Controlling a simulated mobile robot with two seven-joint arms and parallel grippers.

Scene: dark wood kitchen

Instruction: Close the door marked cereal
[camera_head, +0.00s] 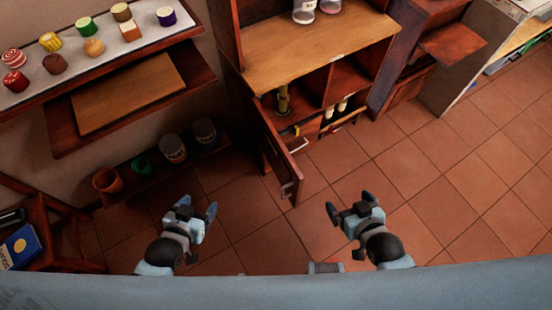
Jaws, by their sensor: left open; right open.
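A dark wood cabinet door (277,158) stands open at the lower left of a wooden cabinet (317,57), swung out over the floor. A pale handle shows near its free edge. I cannot read any cereal marking on it from here. My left gripper (197,206) is open and empty, to the left of the door and apart from it. My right gripper (350,205) is open and empty, to the right of the door's free end and apart from it.
Behind the door, open compartments hold a brass-coloured item (284,100) and small bottles. A wall shelf (127,95) and a low shelf with jars (173,149) are at left. A stand with a blue book (20,247) is lower left. Tiled floor (455,175) is clear at right.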

